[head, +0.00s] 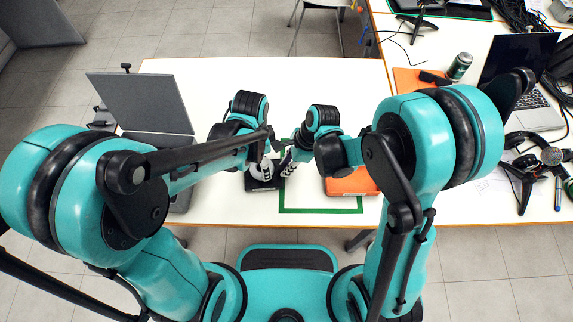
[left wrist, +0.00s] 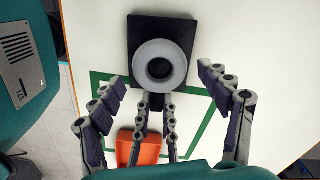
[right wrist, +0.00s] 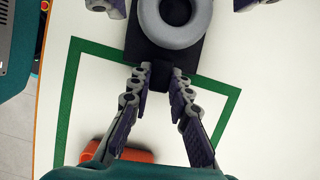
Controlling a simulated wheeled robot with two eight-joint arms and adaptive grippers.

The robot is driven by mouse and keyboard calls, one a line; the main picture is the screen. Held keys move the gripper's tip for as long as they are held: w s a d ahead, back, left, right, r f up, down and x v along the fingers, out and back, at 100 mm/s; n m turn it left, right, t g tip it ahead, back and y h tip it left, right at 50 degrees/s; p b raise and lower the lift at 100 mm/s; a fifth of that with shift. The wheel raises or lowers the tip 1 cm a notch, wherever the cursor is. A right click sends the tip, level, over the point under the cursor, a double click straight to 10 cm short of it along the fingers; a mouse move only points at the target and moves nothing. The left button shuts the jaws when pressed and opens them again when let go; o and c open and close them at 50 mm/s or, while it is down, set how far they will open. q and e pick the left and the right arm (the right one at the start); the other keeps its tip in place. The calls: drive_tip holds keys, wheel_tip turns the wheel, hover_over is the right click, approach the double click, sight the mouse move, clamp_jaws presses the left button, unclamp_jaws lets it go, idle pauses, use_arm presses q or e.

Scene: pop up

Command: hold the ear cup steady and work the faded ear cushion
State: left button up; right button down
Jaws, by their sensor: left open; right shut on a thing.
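The faded ear cushion is a grey ring (left wrist: 160,66) lying on the dark, square ear cup (left wrist: 136,32). They also show in the right wrist view as the cushion (right wrist: 176,33) and the ear cup (right wrist: 134,48). My right gripper (right wrist: 162,70) is shut on the dark tab at the ear cup's near edge. My left gripper (left wrist: 162,78) is open, its fingers wide apart on either side of the cushion and not touching it. In the head view my right gripper (head: 287,162) partly hides the ear cup (head: 262,184), and my left gripper hides most of the cushion.
A green outlined rectangle (head: 320,211) marks the white table (head: 330,85). An orange tray (head: 352,182) lies at the right, under my right arm. An open grey laptop-like case (head: 140,100) stands at the left. A side table at the right holds a can (head: 459,66) and a laptop.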

use_arm(q)
drive_tip(key=shift+f, duration=1)
drive_tip(key=c, duration=1.2)
drive_tip(key=shift+r, duration=0.35)
drive_tip(key=shift+r, duration=2.3)
drive_tip(key=a+r, duration=0.6)
drive_tip(key=shift+s, duration=0.3)
use_arm(e)
drive_tip(key=c, duration=1.3)
unclamp_jaws()
drive_tip(key=shift+c, duration=0.2)
